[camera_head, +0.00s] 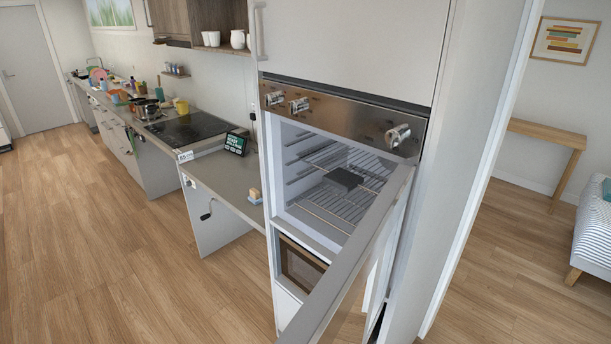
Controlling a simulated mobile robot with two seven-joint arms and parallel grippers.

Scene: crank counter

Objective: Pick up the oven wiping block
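A dark, flat block (343,179) lies on the wire rack inside the built-in oven (345,112). It looks like the oven wiping block, but I cannot tell for sure. The oven door (345,275) is swung open toward the front right, and the block shows through the opening. A small tan and pale blue block (255,197) sits on the low counter at its right end, beside the oven cabinet. Neither of my grippers is in view.
The low counter (222,180) left of the oven has a crank (206,212) at its front and a dark display (236,144) at the back. The cooktop (190,128) lies further left. The open door edge juts into the foreground. The wooden floor at left is clear.

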